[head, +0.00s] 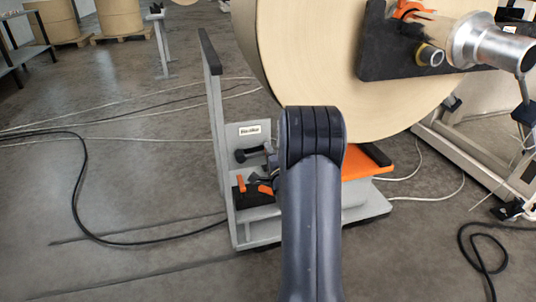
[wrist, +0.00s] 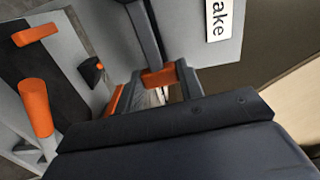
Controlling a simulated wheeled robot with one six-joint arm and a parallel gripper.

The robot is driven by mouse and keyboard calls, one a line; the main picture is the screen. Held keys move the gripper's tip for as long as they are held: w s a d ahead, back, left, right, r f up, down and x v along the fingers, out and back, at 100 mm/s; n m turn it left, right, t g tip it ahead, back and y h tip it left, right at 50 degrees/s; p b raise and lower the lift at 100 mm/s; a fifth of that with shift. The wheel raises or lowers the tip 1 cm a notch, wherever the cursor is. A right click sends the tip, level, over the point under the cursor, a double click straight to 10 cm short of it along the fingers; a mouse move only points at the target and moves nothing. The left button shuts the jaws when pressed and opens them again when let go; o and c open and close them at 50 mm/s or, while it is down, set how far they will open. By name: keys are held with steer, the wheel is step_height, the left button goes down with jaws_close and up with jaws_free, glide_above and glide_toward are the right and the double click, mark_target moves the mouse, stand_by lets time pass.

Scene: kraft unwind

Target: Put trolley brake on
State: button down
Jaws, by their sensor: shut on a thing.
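The trolley (head: 216,130) is a grey frame with an orange deck, standing under a large paper roll. A pale label (head: 250,131) is on its panel; in the wrist view the label (wrist: 215,17) shows the letters "ake". A black brake lever (head: 245,155) sticks out below the label. In the wrist view the brake lever (wrist: 143,30) runs down from the top to my gripper (wrist: 158,90). My gripper is shut on the lever's lower part, where an orange piece shows between the fingers. My arm hides part of the panel in the head view.
Orange handles (head: 241,184) sit low on the trolley, left of my gripper; one (wrist: 35,107) is close in the wrist view. The kraft roll (head: 350,70) hangs above on a metal shaft (head: 490,46). Cables lie on the floor. Floor at left is mostly open.

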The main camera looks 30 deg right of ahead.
steer(key=shift+f+m, duration=0.3)
steer(key=shift+f, duration=0.05)
stand_by(0.3)
steer(key=c, duration=0.9)
jaws_free()
steer(key=p+v, duration=0.1)
steer(key=v, duration=0.9)
steer(key=shift+s+a+p, duration=0.1)
steer(key=shift+s+p, duration=0.25)
steer(key=shift+s, duration=0.05)
